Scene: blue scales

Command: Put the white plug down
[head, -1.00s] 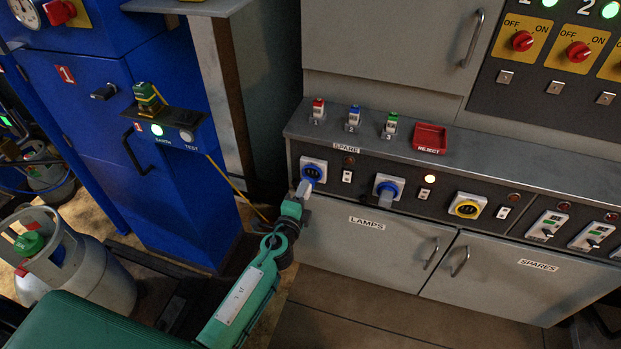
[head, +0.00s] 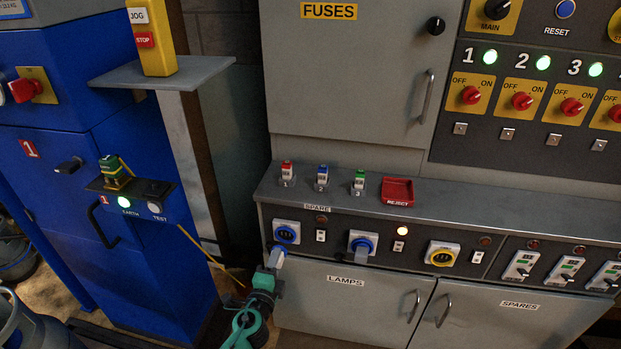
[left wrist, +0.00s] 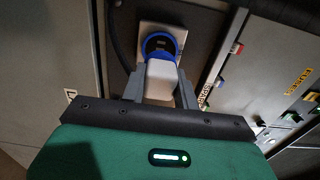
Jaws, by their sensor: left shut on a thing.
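The white plug (head: 277,258) is between the fingers of my left gripper (head: 271,272), just below the left blue-ringed socket (head: 287,232) on the grey cabinet front. In the left wrist view the gripper fingers (left wrist: 158,92) lie on both sides of the white plug (left wrist: 161,80). The plug's far end overlaps the blue socket ring (left wrist: 160,42); I cannot tell whether it is touching or apart. My right gripper is not in view.
A second blue socket (head: 362,243) has a pale grey block at its front, and a yellow socket (head: 443,254) is farther right. A grey ledge (head: 450,210) above carries small coloured fuses and a red reject tray (head: 397,191). A blue cabinet (head: 60,200) stands left.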

